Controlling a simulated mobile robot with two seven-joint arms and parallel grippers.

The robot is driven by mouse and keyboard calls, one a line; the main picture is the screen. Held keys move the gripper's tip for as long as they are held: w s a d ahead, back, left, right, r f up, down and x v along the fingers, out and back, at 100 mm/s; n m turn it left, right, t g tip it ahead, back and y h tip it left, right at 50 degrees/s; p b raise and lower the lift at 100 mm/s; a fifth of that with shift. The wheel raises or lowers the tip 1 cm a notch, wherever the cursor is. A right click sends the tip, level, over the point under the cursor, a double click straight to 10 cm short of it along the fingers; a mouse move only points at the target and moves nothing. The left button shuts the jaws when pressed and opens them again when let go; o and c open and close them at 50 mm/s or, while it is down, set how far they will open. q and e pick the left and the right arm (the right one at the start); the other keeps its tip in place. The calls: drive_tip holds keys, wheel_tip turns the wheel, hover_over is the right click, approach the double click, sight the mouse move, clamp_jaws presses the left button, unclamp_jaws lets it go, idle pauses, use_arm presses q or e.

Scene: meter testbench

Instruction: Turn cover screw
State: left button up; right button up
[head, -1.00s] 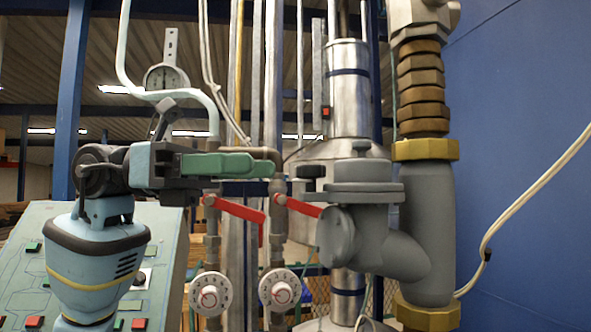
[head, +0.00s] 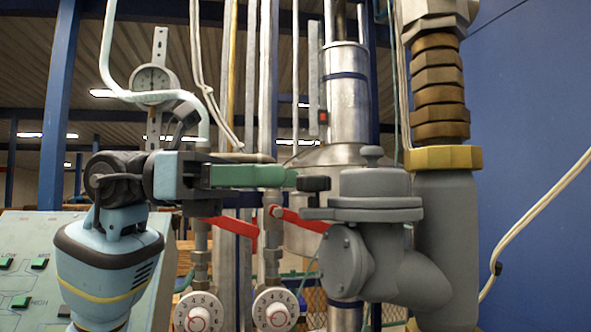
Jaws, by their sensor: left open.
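The grey meter body (head: 395,265) stands at center right, with a round flanged cover (head: 375,190) on top. A small grey knob-like screw (head: 372,156) stands upright at the middle of this cover. My left gripper (head: 313,183) reaches in from the left, with a green finger and a dark fingertip pointing right. It is open and appears empty. Its tip is just left of the cover, a little lower than the screw; in this side-on view I cannot tell whether it touches. The second finger is mostly hidden. My right gripper is not in view.
Two red lever handles (head: 232,228) (head: 302,220) sit below my left gripper. Two white dials (head: 198,312) (head: 273,309) are lower down. A thick pipe with brass hex fittings (head: 438,90) rises right of the cover. A bent pale pipe (head: 107,50) and gauge (head: 153,82) stand behind my arm.

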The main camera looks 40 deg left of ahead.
sight(298, 177)
use_arm(q)
drive_tip(key=shift+x, duration=1.75)
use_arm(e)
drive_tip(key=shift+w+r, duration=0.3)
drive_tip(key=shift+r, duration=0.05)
use_arm(q)
drive_tip(key=c, duration=1)
drive_tip(key=n+t+y+p, duration=0.1)
drive_tip(key=n+t+p, duration=0.1)
drive_tip(key=s+t+y+p, duration=0.1)
drive_tip(key=t, duration=0.1)
drive_tip(key=shift+d+r+n+y, duration=0.1)
drive_tip(key=shift+r+n+y, duration=0.2)
drive_tip(key=shift+n, duration=0.1)
drive_tip(key=shift+f+n+t+y, duration=0.1)
drive_tip(key=shift+n+t+y, duration=0.2)
drive_tip(key=shift+t, duration=0.1)
drive_tip(key=shift+w+d+f+n+t+y, duration=0.1)
drive_tip(key=shift+w+f+n+t+y, duration=0.05)
drive_tip(key=shift+n+t+y, duration=0.4)
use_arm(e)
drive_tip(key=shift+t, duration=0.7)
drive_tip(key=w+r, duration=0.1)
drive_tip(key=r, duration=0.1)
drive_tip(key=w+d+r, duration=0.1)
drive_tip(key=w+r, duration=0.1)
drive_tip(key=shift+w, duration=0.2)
